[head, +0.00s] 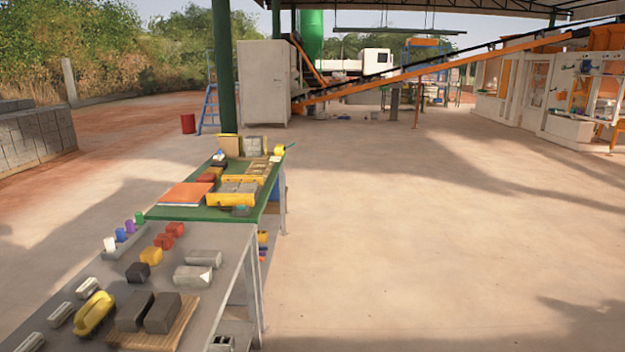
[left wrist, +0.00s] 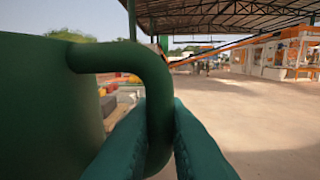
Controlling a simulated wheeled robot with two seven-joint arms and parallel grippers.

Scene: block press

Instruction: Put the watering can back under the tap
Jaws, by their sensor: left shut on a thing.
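The green watering can (left wrist: 45,110) fills the left side of the left wrist view. Its thick curved handle (left wrist: 125,58) runs down between the fingers of my left gripper (left wrist: 160,125), which is shut on it. The can's spout and base are out of frame. No tap can be made out in either view. Neither gripper shows in the head view, and my right gripper is not seen at all.
A grey table (head: 215,262) with blocks and a yellow tool (head: 94,314) stands at lower left. A green table (head: 188,213) with trays adjoins it. A green post (head: 223,70) and grey cabinet (head: 264,82) stand behind. Open concrete floor (head: 420,220) lies to the right.

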